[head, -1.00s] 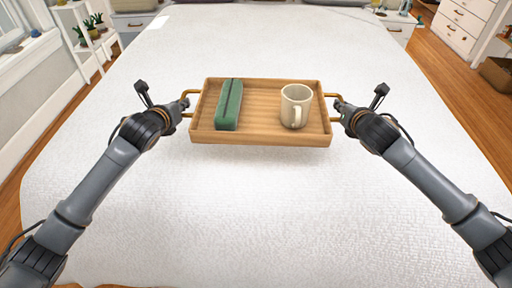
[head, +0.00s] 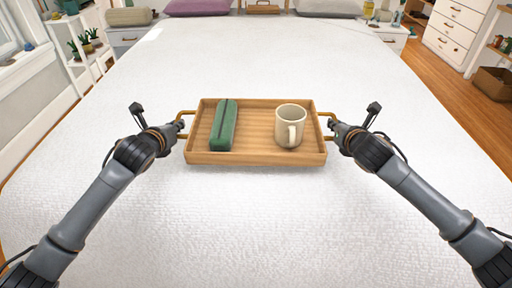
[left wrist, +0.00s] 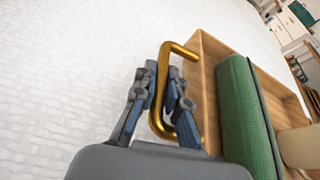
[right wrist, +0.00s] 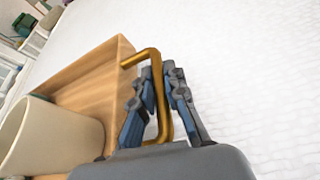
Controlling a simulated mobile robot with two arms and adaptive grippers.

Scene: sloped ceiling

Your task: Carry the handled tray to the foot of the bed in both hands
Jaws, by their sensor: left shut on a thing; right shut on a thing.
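The wooden tray (head: 255,158) is level over the white bed (head: 260,220), held between my two grippers. I cannot tell if it touches the bed. A green case (head: 223,126) lies in its left half and a cream mug (head: 290,127) stands upright in its right half. My left gripper (head: 180,128) is shut on the left brass handle, which shows between its fingers in the left wrist view (left wrist: 165,90). My right gripper (head: 333,129) is shut on the right brass handle, seen between its fingers in the right wrist view (right wrist: 158,95).
Pillows (head: 197,7) lie at the bed's far end. White nightstands stand beside it, and a white drawer chest (head: 458,30) is at the back right. A plant shelf (head: 85,45) and window are on the left. The bed around the tray is clear.

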